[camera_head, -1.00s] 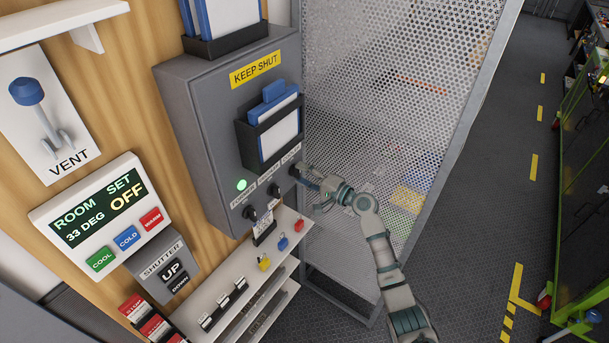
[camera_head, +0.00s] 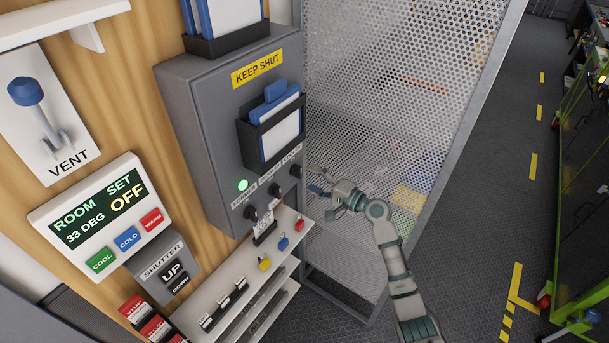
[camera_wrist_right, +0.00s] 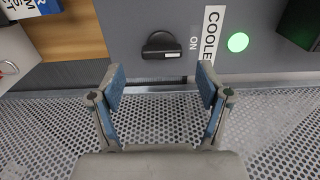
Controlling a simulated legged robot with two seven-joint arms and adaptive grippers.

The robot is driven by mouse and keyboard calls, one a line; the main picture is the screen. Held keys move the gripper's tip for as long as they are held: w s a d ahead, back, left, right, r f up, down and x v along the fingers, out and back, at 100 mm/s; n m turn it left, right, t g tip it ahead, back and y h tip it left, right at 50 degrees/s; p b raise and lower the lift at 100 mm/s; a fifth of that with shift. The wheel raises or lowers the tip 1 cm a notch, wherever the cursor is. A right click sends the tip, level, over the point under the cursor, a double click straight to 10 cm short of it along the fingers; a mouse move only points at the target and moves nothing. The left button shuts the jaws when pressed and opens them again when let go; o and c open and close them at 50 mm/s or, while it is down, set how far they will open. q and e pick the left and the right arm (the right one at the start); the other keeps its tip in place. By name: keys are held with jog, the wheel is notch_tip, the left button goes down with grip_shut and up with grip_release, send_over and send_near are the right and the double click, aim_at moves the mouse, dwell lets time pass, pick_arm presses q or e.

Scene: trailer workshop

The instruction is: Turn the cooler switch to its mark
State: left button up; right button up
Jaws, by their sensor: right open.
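The cooler switch (camera_head: 295,170) is the rightmost black knob on the grey box. In the right wrist view the switch (camera_wrist_right: 166,46) has a white line at its right end, pointing towards the "ON" side. A "COOLER" label (camera_wrist_right: 208,35) and a lit green lamp (camera_wrist_right: 238,42) stand beyond it. My right gripper (camera_head: 318,182) is open and empty, to the right of the switch and apart from it. Its two blue-padded fingers (camera_wrist_right: 161,90) show spread apart below the switch in the wrist view. My left gripper is not in view.
Two more knobs (camera_head: 263,200) sit left of the switch. A document holder (camera_head: 275,135) juts from the box above. A shelf with small padlocks (camera_head: 284,242) lies below. A perforated metal screen (camera_head: 390,120) stands right of the box, behind my gripper.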

jog(key=v, duration=0.8)
jog(key=shift+w, duration=0.15)
jog(key=shift+f, duration=0.1)
